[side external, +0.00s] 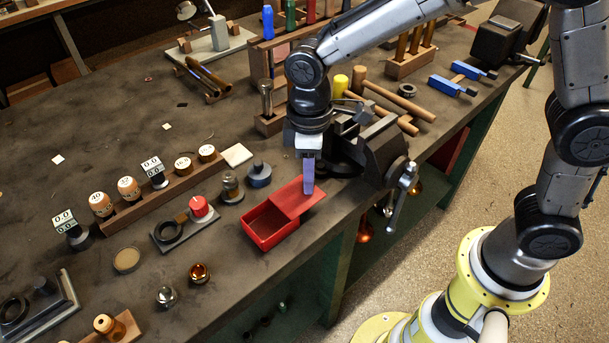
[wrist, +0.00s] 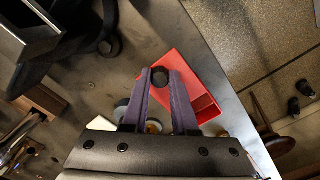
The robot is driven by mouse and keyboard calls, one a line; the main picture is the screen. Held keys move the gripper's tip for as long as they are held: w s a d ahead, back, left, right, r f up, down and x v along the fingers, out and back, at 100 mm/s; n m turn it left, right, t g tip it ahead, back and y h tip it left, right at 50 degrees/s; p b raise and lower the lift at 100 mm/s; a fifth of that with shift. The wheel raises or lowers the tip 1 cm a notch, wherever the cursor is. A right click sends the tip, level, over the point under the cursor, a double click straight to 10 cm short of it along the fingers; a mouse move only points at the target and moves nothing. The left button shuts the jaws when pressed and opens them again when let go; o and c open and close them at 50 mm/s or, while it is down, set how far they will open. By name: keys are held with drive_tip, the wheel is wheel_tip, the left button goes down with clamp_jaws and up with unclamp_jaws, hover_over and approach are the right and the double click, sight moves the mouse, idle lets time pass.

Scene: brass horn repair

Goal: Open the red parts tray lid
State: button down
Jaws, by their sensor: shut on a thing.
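The red parts tray (side external: 272,238) sits near the front edge of the bench, with its left part uncovered and its hollow inside showing. Its flat red lid (side external: 293,200) is slid partly off toward the right, the far end reaching past the tray. My gripper (side external: 308,190) points down at the lid's right end. In the wrist view, my gripper (wrist: 160,80) has its purple fingers closed around a dark round knob (wrist: 160,74) on the red lid (wrist: 179,63). The tray's open part (wrist: 204,108) shows beside the right finger. The knob is hidden in the side view.
A dark vise (side external: 375,150) stands close on the right of the lid. A dark blue round piece (side external: 259,175) and a small jar (side external: 230,187) stand behind the tray. A red-knobbed fixture (side external: 185,222) lies to the left. The bench edge is close in front.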

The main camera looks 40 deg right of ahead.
drive_tip(key=c, duration=0.7)
unclamp_jaws()
drive_tip(key=shift+r, duration=0.1)
wheel_tip(320, 180, up, 14)
drive_tip(key=shift+f, duration=0.15)
